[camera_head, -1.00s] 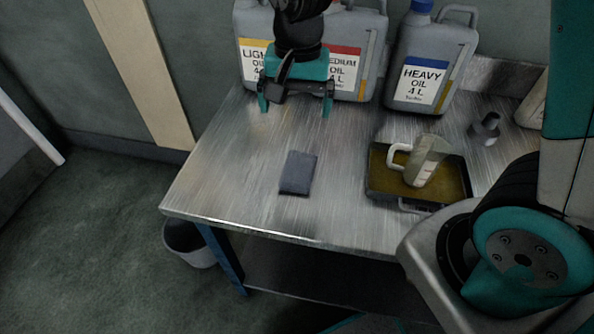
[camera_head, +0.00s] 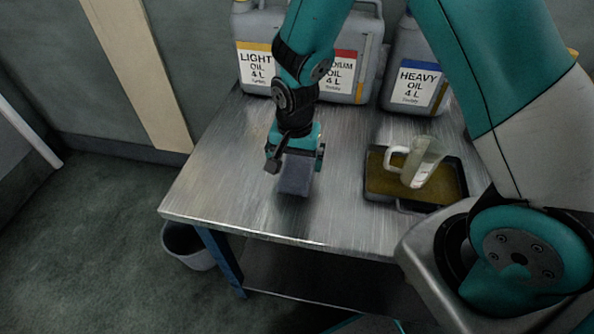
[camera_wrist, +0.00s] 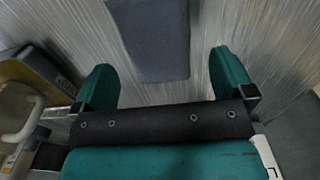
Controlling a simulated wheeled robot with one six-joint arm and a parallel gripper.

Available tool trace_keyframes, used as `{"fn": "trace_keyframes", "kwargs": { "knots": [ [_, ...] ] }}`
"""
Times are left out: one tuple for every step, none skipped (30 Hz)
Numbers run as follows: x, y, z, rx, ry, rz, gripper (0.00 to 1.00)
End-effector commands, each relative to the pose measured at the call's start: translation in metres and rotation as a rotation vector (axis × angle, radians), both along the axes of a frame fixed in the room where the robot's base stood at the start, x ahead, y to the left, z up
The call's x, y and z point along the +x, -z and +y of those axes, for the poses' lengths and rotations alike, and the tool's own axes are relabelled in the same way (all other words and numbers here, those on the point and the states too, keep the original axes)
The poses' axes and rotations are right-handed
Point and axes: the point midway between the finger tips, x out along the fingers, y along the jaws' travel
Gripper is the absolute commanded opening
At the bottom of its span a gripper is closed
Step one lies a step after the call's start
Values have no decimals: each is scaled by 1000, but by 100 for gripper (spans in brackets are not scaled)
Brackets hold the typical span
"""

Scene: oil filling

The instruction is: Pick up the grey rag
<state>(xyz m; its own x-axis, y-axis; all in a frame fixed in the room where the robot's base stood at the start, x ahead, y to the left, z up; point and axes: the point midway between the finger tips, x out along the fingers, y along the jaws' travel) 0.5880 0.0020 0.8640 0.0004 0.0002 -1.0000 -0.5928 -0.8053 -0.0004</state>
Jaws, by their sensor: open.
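The grey rag (camera_head: 295,178) lies flat on the metal table, left of the oil tray. My gripper (camera_head: 295,165) is over the rag's far part and hides some of it in the head view. In the wrist view the rag (camera_wrist: 152,40) shows beyond and between the two teal fingers of my gripper (camera_wrist: 167,75). The fingers are apart and empty, and the rag is not held. I cannot tell exactly how high the gripper is above it.
The metal table (camera_head: 225,190) has a dark tray (camera_head: 420,206) of oil with a jug (camera_head: 420,162) in it. Light (camera_head: 256,62), medium (camera_head: 345,75) and heavy (camera_head: 415,80) oil cans stand at the back. A bin (camera_head: 187,246) is on the floor. The table's left part is clear.

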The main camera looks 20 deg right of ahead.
Motion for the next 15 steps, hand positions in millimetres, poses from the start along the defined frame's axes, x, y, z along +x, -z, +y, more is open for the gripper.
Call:
{"fn": "trace_keyframes", "kwargs": {
  "knots": [
    [-1, 8, -2, -1, 1, 5, 100],
    [-2, 13, -3, -2, 0, 6, 100],
    [-2, 19, -4, -1, -1, 5, 100],
    [-2, 24, -3, -1, -1, 5, 100],
    [-1, 27, -3, -1, -1, 3, 100],
    [-1, 31, -3, 0, -1, 3, 100],
    [-1, 33, -3, -1, -1, 2, 100],
    [-1, 34, -3, 0, -1, 1, 100],
    [-1, 35, -3, 0, -1, 0, 100],
    [-1, 36, -3, 0, -1, 0, 100],
    [-1, 36, -3, 0, -1, 0, 100],
    [-1, 36, -3, 0, -1, 0, 100],
    [-1, 36, -3, 0, -1, 0, 100],
    [-1, 36, -3, 0, -1, 0, 100],
    [-1, 36, -3, 0, -1, 0, 100]
  ]
}}
